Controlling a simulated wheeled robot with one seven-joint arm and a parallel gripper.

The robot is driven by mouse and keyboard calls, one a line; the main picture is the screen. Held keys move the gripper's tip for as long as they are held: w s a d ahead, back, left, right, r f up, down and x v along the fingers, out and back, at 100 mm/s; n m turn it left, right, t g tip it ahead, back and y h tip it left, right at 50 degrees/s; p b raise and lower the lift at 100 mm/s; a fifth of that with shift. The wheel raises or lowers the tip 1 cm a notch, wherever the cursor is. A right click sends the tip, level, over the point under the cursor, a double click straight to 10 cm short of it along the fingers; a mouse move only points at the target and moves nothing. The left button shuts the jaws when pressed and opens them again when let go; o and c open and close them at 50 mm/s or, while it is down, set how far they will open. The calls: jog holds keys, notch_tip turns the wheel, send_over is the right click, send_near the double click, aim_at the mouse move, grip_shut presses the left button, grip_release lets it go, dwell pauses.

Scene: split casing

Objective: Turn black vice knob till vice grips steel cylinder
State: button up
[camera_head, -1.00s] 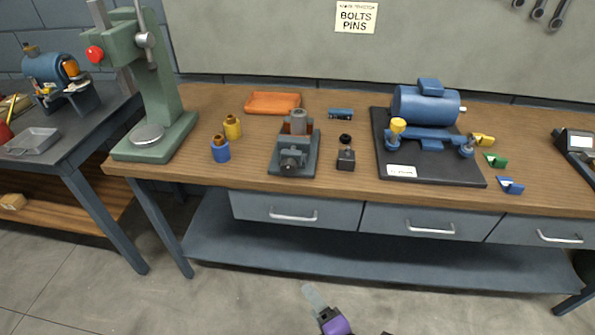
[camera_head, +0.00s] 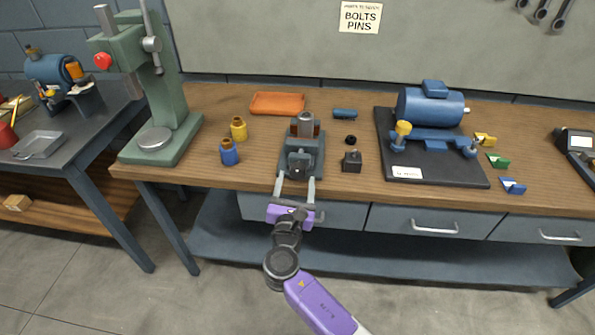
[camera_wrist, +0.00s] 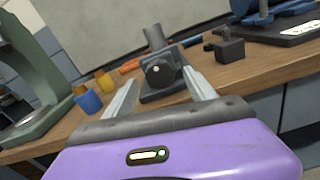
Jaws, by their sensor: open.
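The dark vice (camera_head: 301,150) stands near the front edge of the wooden bench. The steel cylinder (camera_head: 305,122) stands upright in it between copper-coloured jaw faces. Whether the jaws touch the cylinder is too small to tell. The black knob (camera_head: 300,163) is on the vice's front, facing me, and shows clearly in the wrist view (camera_wrist: 161,71). My gripper (camera_head: 296,186) is open and empty just in front of the vice. Its two fingers point at the knob, one to each side in the wrist view (camera_wrist: 160,90), and the knob appears beyond the fingertips.
An orange tray (camera_head: 277,104) lies behind.

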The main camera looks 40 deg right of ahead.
aim_at(297, 175)
jog(key=shift+x, duration=2.1)
jog(key=shift+c, duration=0.5)
jog(key=c, duration=1.3)
